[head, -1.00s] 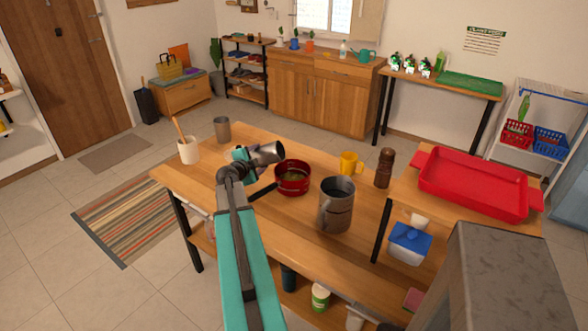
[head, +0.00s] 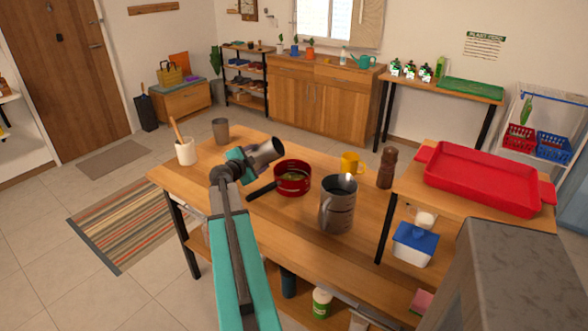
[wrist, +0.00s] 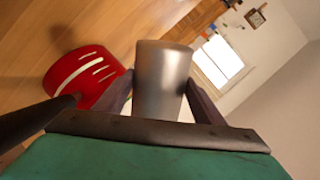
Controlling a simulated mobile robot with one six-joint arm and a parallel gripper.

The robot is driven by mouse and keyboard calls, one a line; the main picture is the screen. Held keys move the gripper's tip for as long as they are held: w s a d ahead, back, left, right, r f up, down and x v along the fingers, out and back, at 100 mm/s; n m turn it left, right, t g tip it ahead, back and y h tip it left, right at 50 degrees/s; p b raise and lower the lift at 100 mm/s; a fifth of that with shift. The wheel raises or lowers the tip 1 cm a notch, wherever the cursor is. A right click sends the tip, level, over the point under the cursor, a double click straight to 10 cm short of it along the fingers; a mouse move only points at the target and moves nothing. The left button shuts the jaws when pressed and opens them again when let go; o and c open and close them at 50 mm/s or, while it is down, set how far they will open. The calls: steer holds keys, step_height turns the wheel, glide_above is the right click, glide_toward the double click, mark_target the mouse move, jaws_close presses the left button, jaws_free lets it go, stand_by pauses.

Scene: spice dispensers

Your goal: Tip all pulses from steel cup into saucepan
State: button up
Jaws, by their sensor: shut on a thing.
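My gripper (head: 246,163) is shut on a steel cup (head: 262,153) and holds it above the table, just left of and behind the saucepan. The cup is tilted, with its dark mouth facing up and to the right. The red saucepan (head: 304,185) stands upright on the table, its black handle pointing toward the lower left. Some greenish-brown pulses (head: 292,177) show inside it. In the wrist view the cup (wrist: 163,78) sits between both fingers, and the saucepan (wrist: 100,90) is to its left. The inside of the cup is too dark to tell whether pulses remain.
On the wooden table (head: 255,220) stand a large steel jug (head: 338,210), a yellow mug (head: 350,164), a brown pepper mill (head: 387,168), another grey cup (head: 221,131) and a white crock (head: 186,151) with a wooden utensil. A red tray (head: 480,185) lies on the raised right part.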

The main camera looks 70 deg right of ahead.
mark_target(255, 149)
steer(key=shift+s+f+n+g+h+b, duration=0.1)
steer(key=shift+n+g+h+b, duration=0.4)
steer(key=shift+b, duration=1.4)
steer(key=shift+n+g+y+b, duration=0.15)
steer(key=shift+n+b, duration=0.65)
steer(key=shift+b, duration=1.05)
steer(key=f+n+b, duration=0.1)
steer(key=b, duration=0.3)
steer(key=shift+w+g, duration=0.25)
steer(key=shift+w, duration=0.1)
steer(key=b, duration=0.1)
steer(key=n+h+b, duration=0.1)
steer(key=b, duration=0.1)
steer(key=shift+w+f+n+b, duration=0.1)
steer(key=shift+w+n+b, duration=0.2)
steer(key=f+b, duration=0.1)
steer(key=b, duration=0.1)
steer(key=f+n+b, duration=0.1)
steer(key=b, duration=0.1)
steer(key=shift+w+a+n+g+h, duration=0.1)
steer(key=shift+w+n+g+h, duration=0.1)
steer(key=shift+n+g+h, duration=0.1)
steer(key=shift+w+r+n+h+b, duration=0.15)
steer(key=shift+r+n+h+b, duration=0.2)
steer(key=shift+r+n+b, duration=0.4)
steer(key=shift+n, duration=0.25)
steer(key=shift+r, duration=2.45)
